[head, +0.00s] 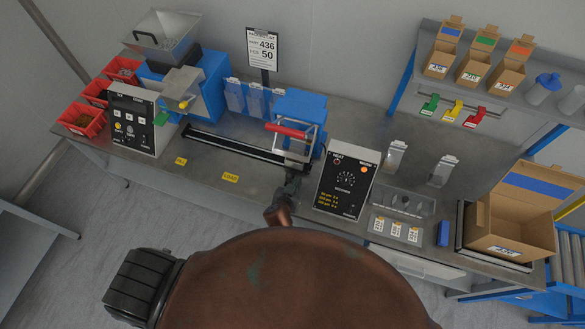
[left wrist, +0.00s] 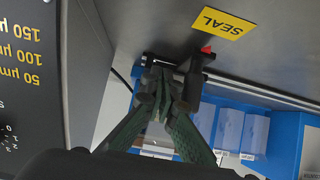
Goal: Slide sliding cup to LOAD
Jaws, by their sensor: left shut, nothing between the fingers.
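A dark rail (head: 235,150) runs along the bench to the blue sealing press with a red bar (head: 287,130). A yellow LOAD label (head: 231,177) lies in front of its middle. My left gripper (head: 292,180) is at the rail's right end, in front of the press. In the left wrist view its fingers (left wrist: 163,84) are shut with nothing between them, beside a black slide part with a red tip (left wrist: 207,50). A yellow SEAL label (left wrist: 223,23) is close by. I cannot make out the cup itself; the gripper and press hide that area. My right gripper is not in view.
A black control box (head: 345,182) stands close right of my left gripper. Another panel box (head: 137,120) and red bins (head: 82,118) are at the left. The bench in front of the rail is clear. An open carton (head: 510,222) is far right.

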